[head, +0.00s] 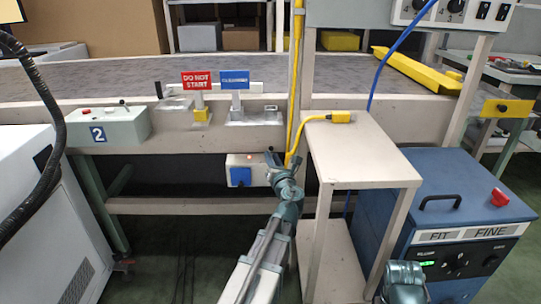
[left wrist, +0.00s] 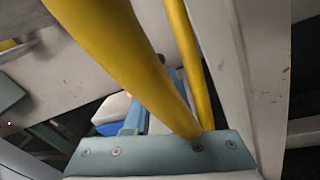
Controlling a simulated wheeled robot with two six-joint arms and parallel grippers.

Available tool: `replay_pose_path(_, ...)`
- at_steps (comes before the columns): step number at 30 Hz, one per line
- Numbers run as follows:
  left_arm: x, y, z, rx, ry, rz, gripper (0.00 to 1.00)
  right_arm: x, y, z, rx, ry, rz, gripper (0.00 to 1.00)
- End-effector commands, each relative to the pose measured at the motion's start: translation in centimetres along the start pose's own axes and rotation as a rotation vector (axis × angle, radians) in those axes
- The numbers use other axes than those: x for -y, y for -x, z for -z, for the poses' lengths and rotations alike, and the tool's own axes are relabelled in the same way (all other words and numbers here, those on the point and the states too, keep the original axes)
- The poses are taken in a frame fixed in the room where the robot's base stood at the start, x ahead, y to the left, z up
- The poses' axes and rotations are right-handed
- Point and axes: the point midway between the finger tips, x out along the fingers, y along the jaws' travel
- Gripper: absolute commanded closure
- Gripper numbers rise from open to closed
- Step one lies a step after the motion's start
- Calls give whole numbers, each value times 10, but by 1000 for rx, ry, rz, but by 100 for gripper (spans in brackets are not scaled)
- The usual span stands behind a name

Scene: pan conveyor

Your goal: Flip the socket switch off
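The socket box (head: 247,160) is a pale box on the frame below the conveyor, with a blue socket cover (head: 240,177) on its front. Its right end lies close to my left gripper (head: 282,158), and I cannot make out the switch or its position. The left gripper's fingers look spread, with nothing seen between them. In the left wrist view, the white box (left wrist: 112,108) with its blue part (left wrist: 108,128) shows left of the fingers, partly hidden by a yellow cable (left wrist: 130,60). Only a link of my right arm shows at the bottom; its gripper is out of view.
The yellow cable runs down the post beside my left gripper to a yellow plug (head: 340,117) on a narrow stand (head: 365,155). A blue cabinet (head: 440,200) stands at right. A control box marked 2 (head: 110,125) and red and blue signs (head: 202,79) are above left.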

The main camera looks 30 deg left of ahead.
Motion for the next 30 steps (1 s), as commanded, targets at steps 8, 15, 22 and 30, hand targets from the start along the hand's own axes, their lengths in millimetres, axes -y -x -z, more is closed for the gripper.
replay_pose_path(8, 0, -26, 0, 0, 0, 0, 78, 0, 0, 0, 0, 0, 0, 50)
replay_pose_path(15, 0, -25, 0, 0, 0, 0, 88, 0, 0, 0, 0, 0, 0, 50)
replay_pose_path(22, 0, -25, 0, 0, 0, 0, 100, 0, 0, 0, 0, 0, 0, 50)
replay_pose_path(30, -1, -24, -1, -2, 13, 1, 100, 0, 1, 0, 0, 0, 0, 50)
